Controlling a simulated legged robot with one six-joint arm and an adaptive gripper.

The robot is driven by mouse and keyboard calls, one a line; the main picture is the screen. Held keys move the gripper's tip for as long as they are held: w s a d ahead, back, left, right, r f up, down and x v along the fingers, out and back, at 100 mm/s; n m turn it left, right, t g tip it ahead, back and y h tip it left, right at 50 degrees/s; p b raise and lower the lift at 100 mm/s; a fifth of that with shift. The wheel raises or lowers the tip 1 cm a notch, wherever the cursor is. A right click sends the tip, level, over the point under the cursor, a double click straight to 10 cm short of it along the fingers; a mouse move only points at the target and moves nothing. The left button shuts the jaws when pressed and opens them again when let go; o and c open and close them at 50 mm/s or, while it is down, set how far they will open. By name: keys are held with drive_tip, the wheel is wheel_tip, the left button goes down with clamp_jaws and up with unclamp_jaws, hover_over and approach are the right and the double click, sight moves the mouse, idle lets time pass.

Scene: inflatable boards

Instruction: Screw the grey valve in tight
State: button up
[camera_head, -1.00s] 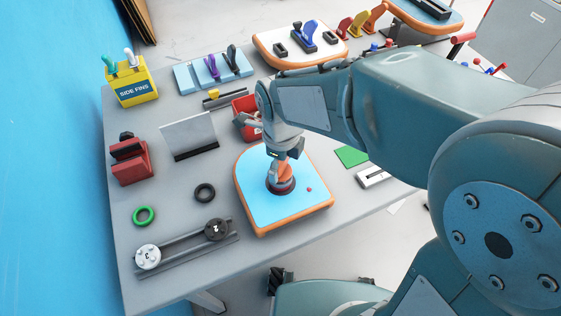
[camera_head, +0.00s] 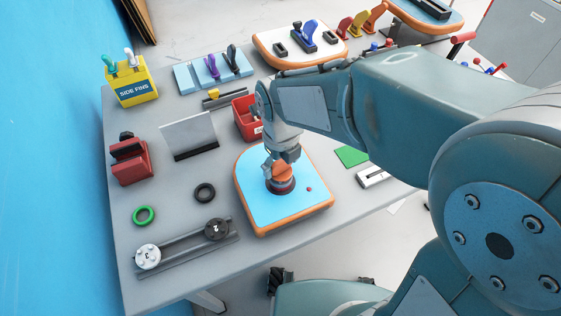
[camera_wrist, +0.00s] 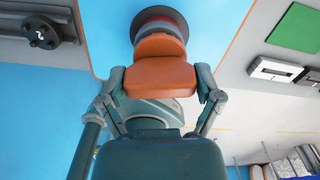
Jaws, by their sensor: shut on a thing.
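My gripper (camera_wrist: 160,92) is shut on an orange block-like piece (camera_wrist: 160,65), one finger on each side of it. In the head view the gripper (camera_head: 281,163) points down over a blue-topped board with an orange edge (camera_head: 252,215). Below the orange piece, a dark round fitting with a red band (camera_wrist: 160,22) sits on the board; it also shows in the head view (camera_head: 281,188). I cannot clearly make out the grey valve; this fitting may be or hide it. Whether the fitting is fully seated cannot be told.
A rail with two round knobs (camera_head: 185,248), a green ring (camera_head: 143,215) and a black ring (camera_head: 204,193) lie to the left. A red bin (camera_head: 246,122) stands just behind the board. A green square (camera_head: 351,157) lies to the right.

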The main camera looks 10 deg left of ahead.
drive_tip(key=o, duration=1)
drive_tip(key=shift+o, duration=0.2)
drive_tip(key=shift+r, duration=2.55)
drive_tip(key=shift+n, duration=2)
